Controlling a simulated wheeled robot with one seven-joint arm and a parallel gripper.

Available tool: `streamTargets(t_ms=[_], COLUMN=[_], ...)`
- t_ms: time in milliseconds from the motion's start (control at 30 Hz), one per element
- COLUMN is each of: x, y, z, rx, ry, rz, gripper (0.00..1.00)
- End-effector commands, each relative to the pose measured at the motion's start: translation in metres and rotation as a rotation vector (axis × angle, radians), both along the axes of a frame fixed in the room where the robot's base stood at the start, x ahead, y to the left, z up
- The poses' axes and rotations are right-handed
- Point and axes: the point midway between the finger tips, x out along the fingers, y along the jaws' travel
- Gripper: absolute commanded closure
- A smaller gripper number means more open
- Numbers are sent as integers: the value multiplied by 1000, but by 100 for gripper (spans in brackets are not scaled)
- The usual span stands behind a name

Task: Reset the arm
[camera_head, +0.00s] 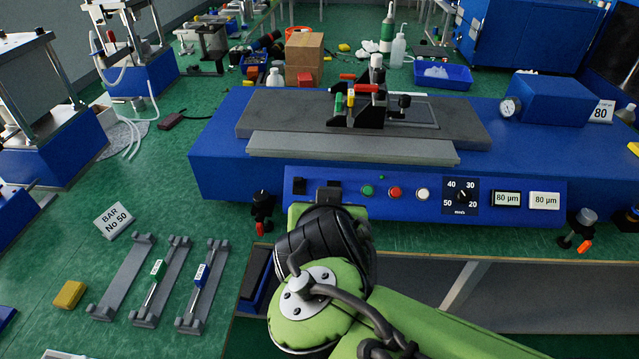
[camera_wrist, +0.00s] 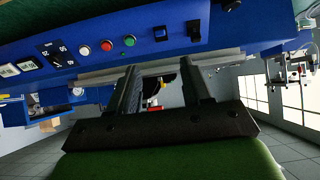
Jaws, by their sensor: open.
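My green arm reaches in from the lower right of the head view and bends in front of the blue press. My gripper (camera_head: 328,190) is at the press's front panel, left of its buttons; the arm's wrist hides much of it. In the wrist view, which is upside down, the two dark fingers of my gripper (camera_wrist: 163,85) stand apart with nothing held between them. The blue press (camera_head: 225,160) fills the middle of the head view, and its front panel with buttons and a dial also shows in the wrist view (camera_wrist: 195,20).
A clamp fixture (camera_head: 357,105) sits on the press. Bench space left of the press is partly clear.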

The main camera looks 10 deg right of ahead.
Motion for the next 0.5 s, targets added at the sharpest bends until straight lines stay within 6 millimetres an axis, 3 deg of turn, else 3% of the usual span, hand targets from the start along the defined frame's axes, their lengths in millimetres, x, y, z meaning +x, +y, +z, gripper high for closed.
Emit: streamTargets(t_ms=[133, 233, 367, 500], x=[-1, -18, -65, -119], y=[-2, -21, -47, -52], z=[-1, -7, -24, -39], rx=[0, 0, 22, 62], ry=[7, 81, 250, 383], rz=[-1, -3, 65, 220], gripper=[51, 51, 51, 51])
